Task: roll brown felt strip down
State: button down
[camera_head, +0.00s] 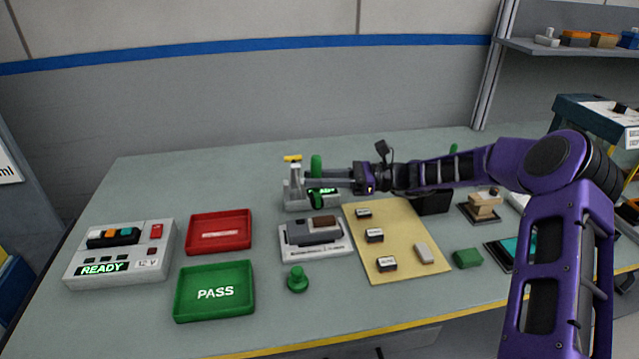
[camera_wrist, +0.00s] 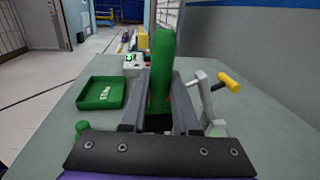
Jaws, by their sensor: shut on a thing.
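My gripper (camera_head: 312,180) points left over the back middle of the table. It is shut on an upright green handle (camera_head: 316,164). In the wrist view the green handle (camera_wrist: 161,65) stands tall between the two grey fingers (camera_wrist: 160,108); its lower end is hidden. A small brown patch (camera_head: 324,221), likely the felt strip, lies on top of the dark grey block on a light grey module (camera_head: 298,253). The module sits in front of my gripper, apart from it. The brown patch is not visible in the wrist view.
A grey fixture with a yellow-tipped lever (camera_head: 293,159) stands close behind and left of my gripper; its lever (camera_wrist: 229,82) is at right in the wrist view. A red tray (camera_head: 247,246), a green PASS tray (camera_head: 248,308), a green knob (camera_head: 297,280) and a tan mat (camera_head: 400,273) surround the module.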

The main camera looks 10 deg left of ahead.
jog(key=shift+r, duration=1.65)
jog(key=shift+a, duration=0.1)
